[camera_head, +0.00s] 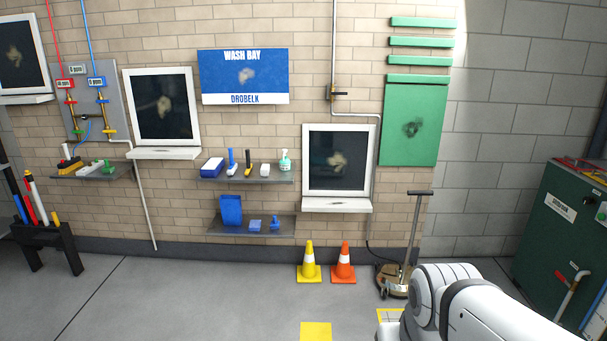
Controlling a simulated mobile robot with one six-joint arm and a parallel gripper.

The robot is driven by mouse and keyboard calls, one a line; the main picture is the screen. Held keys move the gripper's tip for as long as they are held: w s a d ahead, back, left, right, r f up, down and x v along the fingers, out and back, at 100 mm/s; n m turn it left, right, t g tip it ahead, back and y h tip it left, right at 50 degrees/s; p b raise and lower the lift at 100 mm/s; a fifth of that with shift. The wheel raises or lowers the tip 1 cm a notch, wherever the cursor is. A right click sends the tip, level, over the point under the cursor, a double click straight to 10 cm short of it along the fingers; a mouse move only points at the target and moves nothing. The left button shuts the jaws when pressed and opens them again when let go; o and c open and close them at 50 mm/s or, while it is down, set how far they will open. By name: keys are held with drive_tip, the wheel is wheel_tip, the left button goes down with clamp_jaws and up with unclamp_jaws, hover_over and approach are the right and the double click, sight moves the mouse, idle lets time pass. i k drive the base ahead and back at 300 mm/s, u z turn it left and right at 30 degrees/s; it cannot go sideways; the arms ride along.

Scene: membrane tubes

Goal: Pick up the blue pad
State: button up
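A small flat blue block (255,225), which looks like the blue pad, lies on the lower grey wall shelf (225,234) under the WASH BAY sign. A taller blue bag or box (231,210) stands to its left and a small blue item with a raised top (275,223) to its right. A blue and white block (212,167) sits on the upper shelf (250,179). My white arm link shows at the bottom right, far from the shelves. My gripper is not in view.
A yellow cone (309,263) and an orange cone (343,263) stand on the floor right of the shelves. A floor machine (393,280) with an upright handle is beside them. A dark rack (45,242) stands left. The floor before the shelves looks clear.

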sight(274, 225)
drive_tip(key=u, duration=0.2)
drive_tip(key=i, duration=1.25)
drive_tip(key=u, duration=0.3)
